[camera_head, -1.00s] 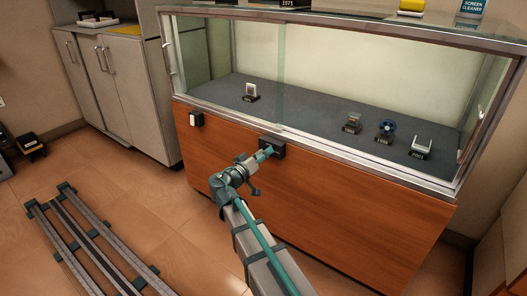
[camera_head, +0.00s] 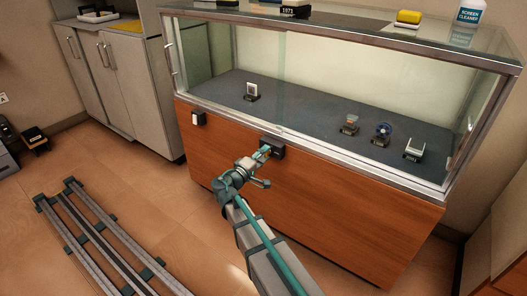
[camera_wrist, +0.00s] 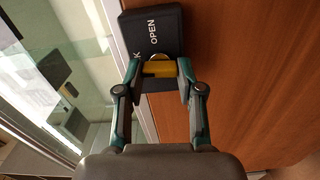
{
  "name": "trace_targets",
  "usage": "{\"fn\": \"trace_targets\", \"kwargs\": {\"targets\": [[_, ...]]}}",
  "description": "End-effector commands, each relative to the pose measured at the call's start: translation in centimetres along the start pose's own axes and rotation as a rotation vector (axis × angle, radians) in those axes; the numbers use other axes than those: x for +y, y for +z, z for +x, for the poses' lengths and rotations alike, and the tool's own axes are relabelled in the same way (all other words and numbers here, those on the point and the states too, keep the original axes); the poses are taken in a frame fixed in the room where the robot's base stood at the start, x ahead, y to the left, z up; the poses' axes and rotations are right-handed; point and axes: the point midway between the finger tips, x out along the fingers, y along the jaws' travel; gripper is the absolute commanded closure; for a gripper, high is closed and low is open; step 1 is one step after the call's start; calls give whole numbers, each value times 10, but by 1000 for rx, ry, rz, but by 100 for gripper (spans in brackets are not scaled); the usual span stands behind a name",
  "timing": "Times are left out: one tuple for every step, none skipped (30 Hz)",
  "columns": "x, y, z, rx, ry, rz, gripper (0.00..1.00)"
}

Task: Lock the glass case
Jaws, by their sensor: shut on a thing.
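The glass case (camera_head: 300,119) has a wooden base and sliding glass panes with a metal frame. A black lock box (camera_head: 277,146) is fixed on the wood just under the glass. In the wrist view the lock box (camera_wrist: 165,22) carries the word "OPEN" and part of another word, ending in "K". My gripper (camera_head: 262,154) is at the lock box. In the wrist view my gripper (camera_wrist: 160,70) is shut on a yellow key-like piece (camera_wrist: 159,69) at the lock's round face. The fingers hide part of that face.
Several small exhibits, such as a blue round one (camera_head: 382,131), stand inside the case. Floor rails (camera_head: 95,240) run at the lower left. A grey cabinet (camera_head: 115,75) stands behind at the left.

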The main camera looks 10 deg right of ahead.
Motion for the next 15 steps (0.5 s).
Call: {"fn": "trace_targets", "kwargs": {"targets": [[2, 0, 0, 0, 0, -24, 98], [2, 0, 0, 0, 0, -36, 98], [1, 0, 0, 0, 0, -51, 98], [1, 0, 0, 0, 0, -61, 98], [1, 0, 0, 0, 0, -70, 98], [1, 0, 0, 1, 0, -80, 98], [1, 0, 0, 1, 0, -87, 98], [1, 0, 0, 1, 0, -93, 98], [0, 0, 0, 1, 0, -99, 98], [0, 0, 0, 1, 0, -102, 98], [0, 0, 0, 1, 0, -105, 98], [0, 0, 0, 1, 0, -108, 98], [0, 0, 0, 1, 0, -109, 98], [0, 0, 0, 1, 0, -110, 98], [0, 0, 0, 1, 1, -111, 97]]}}
